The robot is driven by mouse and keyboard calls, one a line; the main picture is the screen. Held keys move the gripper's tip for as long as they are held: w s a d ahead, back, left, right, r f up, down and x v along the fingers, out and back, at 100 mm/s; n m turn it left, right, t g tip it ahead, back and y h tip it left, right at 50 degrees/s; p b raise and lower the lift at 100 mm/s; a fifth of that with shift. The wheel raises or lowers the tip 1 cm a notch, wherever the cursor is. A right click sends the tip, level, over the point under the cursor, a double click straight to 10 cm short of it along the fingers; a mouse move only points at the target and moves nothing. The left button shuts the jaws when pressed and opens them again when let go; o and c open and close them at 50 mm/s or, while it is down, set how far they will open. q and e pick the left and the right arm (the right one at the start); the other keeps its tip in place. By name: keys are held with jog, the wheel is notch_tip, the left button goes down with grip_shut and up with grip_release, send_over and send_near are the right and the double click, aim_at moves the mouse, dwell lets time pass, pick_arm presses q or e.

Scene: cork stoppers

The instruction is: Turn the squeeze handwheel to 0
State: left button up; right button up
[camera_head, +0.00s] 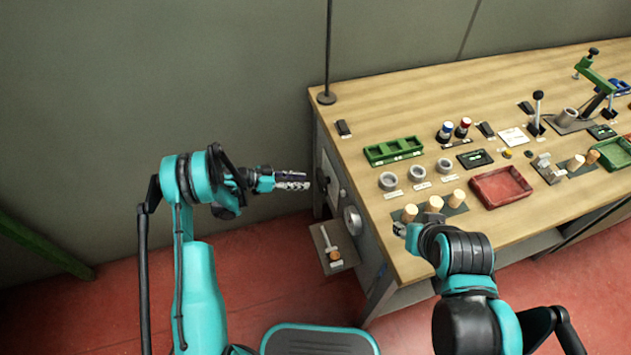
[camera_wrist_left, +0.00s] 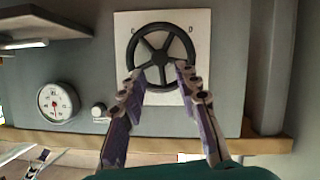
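The black handwheel (camera_wrist_left: 162,56) is mounted on a pale square plate (camera_wrist_left: 200,22) on a grey panel. It has several spokes, and marks too small to read sit at the plate's upper left and right. My left gripper (camera_wrist_left: 160,74) has its fingers spread apart at the wheel's lower rim, one on each side; I cannot tell whether they touch it. In the head view my left gripper (camera_head: 306,181) points right at the wheel (camera_head: 322,182), seen edge-on at the bench's left end. My right gripper (camera_head: 400,229) is by the front corks, its fingers unclear.
A round dial (camera_wrist_left: 58,102) and a small knob (camera_wrist_left: 99,110) sit left of the wheel in the wrist view. A small shelf (camera_head: 335,248) juts out below the panel. Corks (camera_head: 435,203), a green tray (camera_head: 393,151) and a red tray (camera_head: 500,187) stand on the wooden bench.

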aim_at(319, 182)
pick_arm(q)
jog(key=b+x, duration=0.1)
jog(key=x, duration=0.5)
jog(key=shift+f+b, duration=0.1)
jog(key=shift+b, duration=0.25)
pick_arm(e)
notch_tip(319, 182, down, 2)
jog(key=shift+f, duration=0.1)
pick_arm(q)
grip_shut()
